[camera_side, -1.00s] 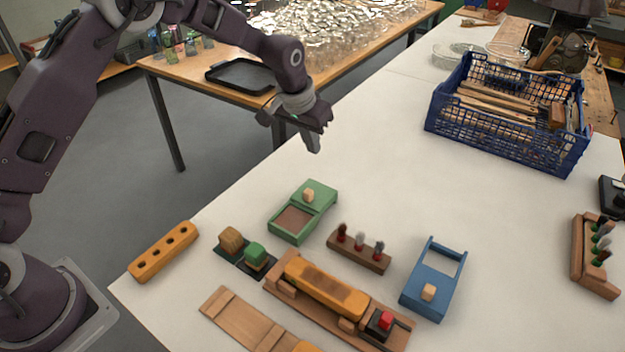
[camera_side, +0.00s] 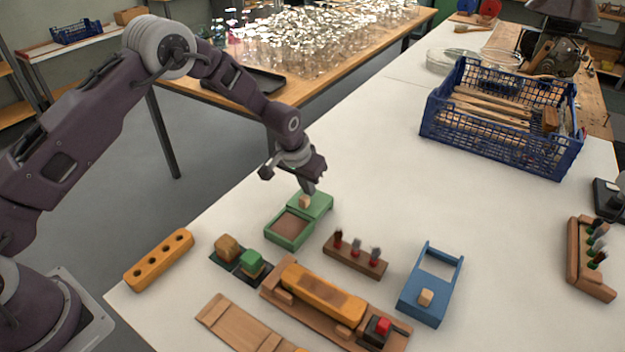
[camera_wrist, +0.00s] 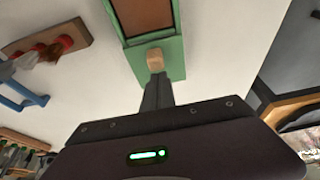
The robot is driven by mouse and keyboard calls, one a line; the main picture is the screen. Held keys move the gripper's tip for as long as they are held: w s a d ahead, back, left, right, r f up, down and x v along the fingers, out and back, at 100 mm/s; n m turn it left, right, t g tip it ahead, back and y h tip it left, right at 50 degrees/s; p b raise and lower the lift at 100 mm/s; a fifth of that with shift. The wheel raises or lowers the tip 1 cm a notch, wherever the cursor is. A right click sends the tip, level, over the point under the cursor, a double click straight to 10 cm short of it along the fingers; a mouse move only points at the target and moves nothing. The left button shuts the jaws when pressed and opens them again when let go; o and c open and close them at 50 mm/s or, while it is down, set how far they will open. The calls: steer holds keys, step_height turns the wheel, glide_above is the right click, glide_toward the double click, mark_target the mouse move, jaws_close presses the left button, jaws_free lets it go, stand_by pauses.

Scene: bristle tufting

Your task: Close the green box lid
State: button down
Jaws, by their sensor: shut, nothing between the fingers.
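The green box (camera_side: 290,228) stands on the white table in the side view, its brown inside showing at the near end. Its green lid (camera_side: 322,203) is slid toward the far end and bears a small wooden knob (camera_side: 305,202). My gripper (camera_side: 309,190) is shut and empty, pointing down with its tips right at the far side of the knob. In the wrist view the fingertips (camera_wrist: 157,80) are just beside the knob (camera_wrist: 155,59) on the lid (camera_wrist: 173,52); I cannot tell whether they touch it. The open part (camera_wrist: 143,15) of the box lies beyond the knob.
A brown block with several tufts (camera_side: 355,256) stands to the right, and a blue box (camera_side: 431,287) beyond it. Small blocks on dark pads (camera_side: 240,258) and an orange holed bar (camera_side: 159,260) lie nearer. A blue crate (camera_side: 500,125) is at the back right. The table behind the box is clear.

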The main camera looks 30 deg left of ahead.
steer(key=s, duration=0.9)
steer(key=shift+s, duration=0.5)
steer(key=shift+f, duration=0.1)
